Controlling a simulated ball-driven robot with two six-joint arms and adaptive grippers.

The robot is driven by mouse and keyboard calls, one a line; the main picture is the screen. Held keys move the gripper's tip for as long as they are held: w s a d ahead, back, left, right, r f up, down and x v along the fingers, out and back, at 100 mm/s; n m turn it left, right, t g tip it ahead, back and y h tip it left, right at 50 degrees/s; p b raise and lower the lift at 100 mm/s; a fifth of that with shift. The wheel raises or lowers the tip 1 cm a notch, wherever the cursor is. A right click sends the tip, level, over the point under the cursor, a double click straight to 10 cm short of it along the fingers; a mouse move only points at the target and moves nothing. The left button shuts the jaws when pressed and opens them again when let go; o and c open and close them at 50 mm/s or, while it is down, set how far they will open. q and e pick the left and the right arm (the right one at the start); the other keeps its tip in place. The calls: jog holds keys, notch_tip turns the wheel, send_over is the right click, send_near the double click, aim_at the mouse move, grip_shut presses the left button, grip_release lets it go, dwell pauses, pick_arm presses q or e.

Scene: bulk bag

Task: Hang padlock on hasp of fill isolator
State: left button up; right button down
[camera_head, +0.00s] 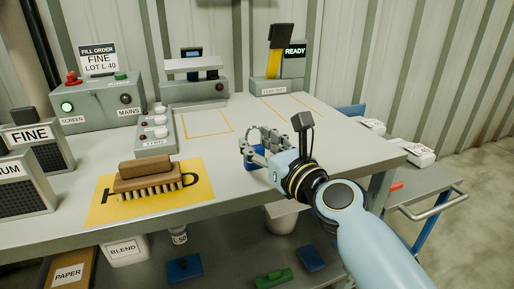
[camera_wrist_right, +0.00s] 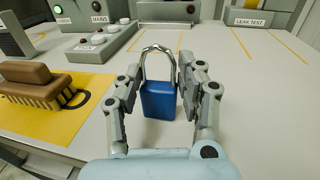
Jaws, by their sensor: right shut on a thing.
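A blue padlock (camera_wrist_right: 159,100) with a silver shackle is between the fingers of my right gripper (camera_wrist_right: 157,88) in the right wrist view. The gripper is shut on it, and the shackle points up and away. In the head view my right gripper (camera_head: 262,142) is over the right part of the bench, with the blue padlock (camera_head: 254,160) partly hidden behind it. I cannot make out a hasp or tell which device is the fill isolator. A control box (camera_head: 90,106) labelled MAINS and SCREEN stands at the back left. My left gripper is not in view.
A brush (camera_head: 150,176) lies on a yellow mat (camera_head: 197,192) at the front. A small box with several white buttons (camera_head: 157,133) stands behind it. A scale (camera_head: 195,83) and a leak test unit (camera_head: 275,85) stand at the back. The bench between them is mostly clear.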

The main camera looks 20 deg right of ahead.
jog(key=s+d+r+p, duration=0.6)
jog(key=d+r+p, duration=0.2)
jog(key=r, duration=0.3)
jog(key=shift+s+d+p, duration=0.25)
jog(key=shift+d+p, duration=0.15)
jog(key=shift+d, duration=0.5)
